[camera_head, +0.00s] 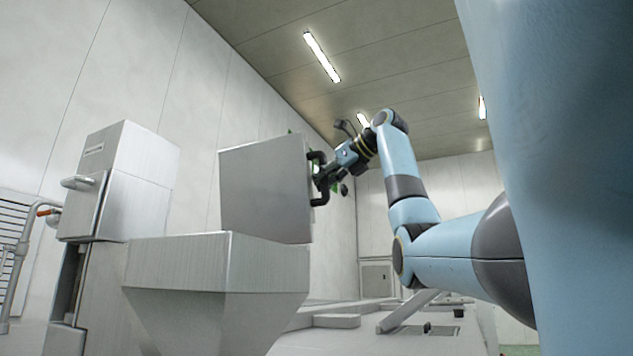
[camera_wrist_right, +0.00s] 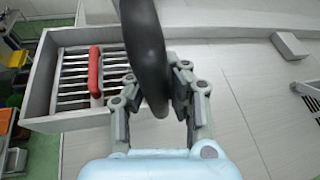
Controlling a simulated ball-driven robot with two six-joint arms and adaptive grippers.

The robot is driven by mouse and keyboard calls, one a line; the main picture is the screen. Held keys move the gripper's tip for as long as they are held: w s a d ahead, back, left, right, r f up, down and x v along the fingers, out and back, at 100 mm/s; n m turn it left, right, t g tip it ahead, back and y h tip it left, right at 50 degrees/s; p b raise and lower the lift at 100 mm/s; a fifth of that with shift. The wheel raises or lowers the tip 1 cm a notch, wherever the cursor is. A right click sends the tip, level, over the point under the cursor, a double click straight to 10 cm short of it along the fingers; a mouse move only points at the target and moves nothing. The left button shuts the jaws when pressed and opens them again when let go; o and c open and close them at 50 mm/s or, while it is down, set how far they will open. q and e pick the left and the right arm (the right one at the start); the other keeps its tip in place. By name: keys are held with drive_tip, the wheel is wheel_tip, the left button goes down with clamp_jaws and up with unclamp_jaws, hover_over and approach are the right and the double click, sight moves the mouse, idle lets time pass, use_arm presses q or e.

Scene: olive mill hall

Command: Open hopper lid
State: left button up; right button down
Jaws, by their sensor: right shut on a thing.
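The hopper (camera_head: 215,265) is a grey metal funnel in the lower middle of the head view. Its lid (camera_head: 265,190) stands raised and steeply upright above the hopper's right part. A black bar handle (camera_head: 319,198) is on the lid's right side. My right gripper (camera_head: 328,176) is shut on this handle. In the right wrist view the handle (camera_wrist_right: 143,40) runs between the fingers (camera_wrist_right: 152,98) and hides part of what lies behind. There, the open hopper mouth (camera_wrist_right: 40,85) shows a grate of metal bars with a red grip across it. My left gripper is not in view.
A grey cabinet (camera_head: 135,180) with a lever handle stands left of the hopper, near a railing (camera_head: 22,245). Low grey blocks (camera_head: 337,320) lie behind at right. In the wrist view, coloured bins (camera_wrist_right: 12,90) stand at the far left.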

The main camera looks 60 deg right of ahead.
drive_tip(key=c, duration=1.8)
unclamp_jaws()
drive_tip(key=shift+s+d+r, duration=0.15)
drive_tip(key=shift+s+r, duration=0.1)
drive_tip(key=shift+s, duration=0.05)
drive_tip(key=o, duration=0.6)
drive_tip(key=shift+s+d, duration=0.1)
drive_tip(key=shift+s, duration=0.5)
drive_tip(key=shift+o, duration=0.2)
drive_tip(key=shift+w+f, duration=0.1)
drive_tip(key=shift+w, duration=0.1)
drive_tip(key=v, duration=1.2)
drive_tip(key=shift+s, duration=0.25)
drive_tip(key=shift+f, duration=0.15)
